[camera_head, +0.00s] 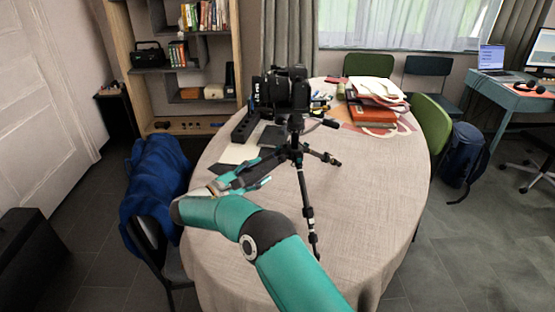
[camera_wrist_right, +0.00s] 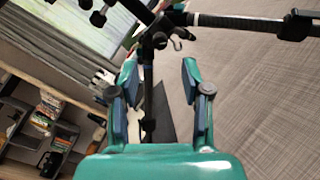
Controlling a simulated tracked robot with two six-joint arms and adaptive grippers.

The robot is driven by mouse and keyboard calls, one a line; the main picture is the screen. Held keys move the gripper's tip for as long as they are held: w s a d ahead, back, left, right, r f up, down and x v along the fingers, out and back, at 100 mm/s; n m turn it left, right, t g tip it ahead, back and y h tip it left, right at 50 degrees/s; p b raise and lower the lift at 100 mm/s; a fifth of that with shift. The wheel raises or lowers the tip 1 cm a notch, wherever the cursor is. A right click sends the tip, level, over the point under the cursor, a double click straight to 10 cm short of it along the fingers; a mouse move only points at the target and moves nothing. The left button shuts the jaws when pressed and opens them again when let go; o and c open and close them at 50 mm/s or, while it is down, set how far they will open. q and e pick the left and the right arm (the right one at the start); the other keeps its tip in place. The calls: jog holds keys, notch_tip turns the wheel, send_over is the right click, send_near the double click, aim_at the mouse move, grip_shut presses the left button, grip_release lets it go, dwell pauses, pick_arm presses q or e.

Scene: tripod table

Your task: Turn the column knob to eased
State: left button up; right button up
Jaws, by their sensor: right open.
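A black tripod (camera_head: 296,150) stands on the round table with a black camera (camera_head: 283,90) on top. Its legs spread from a central hub, which also shows in the wrist view (camera_wrist_right: 150,32). A small dark knob-like part (camera_wrist_right: 160,41) sits beside the hub; I cannot tell for sure that it is the column knob or read its setting. My right gripper (camera_head: 258,174) is left of the tripod, close to the column. In the wrist view its two open fingers (camera_wrist_right: 160,76) point towards the hub, with the lower column (camera_wrist_right: 148,95) seen between them. My left gripper is not in view.
The round table (camera_head: 370,185) has a pale cloth, clear at the right front. Papers and an orange-red box (camera_head: 371,113) lie at the back right. A dark case (camera_head: 246,125) lies behind the gripper. A chair with a blue jacket (camera_head: 155,185) stands at the left.

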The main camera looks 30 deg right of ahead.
aim_at(280, 161)
jog(key=d, duration=0.5)
jog(key=w+d+p, duration=0.1)
jog(key=d, duration=0.1)
jog(key=shift+d, duration=0.35)
jog(key=shift+c, duration=0.4)
grip_shut()
